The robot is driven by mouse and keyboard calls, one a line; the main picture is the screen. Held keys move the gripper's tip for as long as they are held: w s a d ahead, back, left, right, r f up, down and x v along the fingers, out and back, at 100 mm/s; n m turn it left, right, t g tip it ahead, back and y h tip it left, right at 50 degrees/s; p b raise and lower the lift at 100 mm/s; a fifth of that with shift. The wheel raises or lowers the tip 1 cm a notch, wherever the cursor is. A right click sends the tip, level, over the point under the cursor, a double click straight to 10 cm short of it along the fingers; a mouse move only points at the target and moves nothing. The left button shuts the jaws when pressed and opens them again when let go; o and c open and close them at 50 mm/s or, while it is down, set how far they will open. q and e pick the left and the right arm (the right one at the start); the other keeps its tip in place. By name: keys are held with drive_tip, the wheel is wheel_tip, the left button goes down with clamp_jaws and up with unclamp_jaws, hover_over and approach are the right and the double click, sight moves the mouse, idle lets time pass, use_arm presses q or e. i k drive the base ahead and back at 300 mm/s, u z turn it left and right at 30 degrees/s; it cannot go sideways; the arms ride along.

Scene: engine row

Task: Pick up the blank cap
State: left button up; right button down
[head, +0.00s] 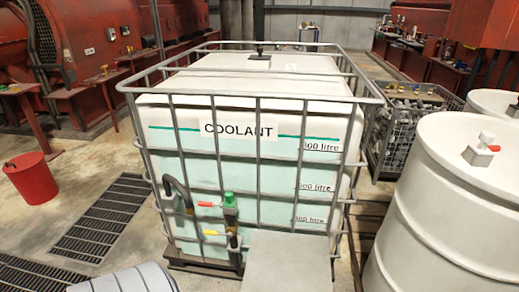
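I cannot make out for sure which thing is the blank cap. A white coolant tank (185,150) stands in a grey metal cage in the middle of the head view. A dark fitting (260,56) sits on its top. At its lower front is a dark valve pipe with a green top (230,199), a red handle (207,204) and a yellow handle (213,233). A black hose (177,188) curves beside them. Neither of my grippers is in view.
A grey flat-topped block (287,265) is in front of the tank. A red bucket (32,178) and floor grates (103,218) are left. A wire crate (408,120) stands behind right.

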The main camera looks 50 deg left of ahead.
sight(229, 202)
drive_tip(key=u, duration=0.4)
drive_tip(key=i, duration=0.8)
drive_tip(key=u, duration=0.7)
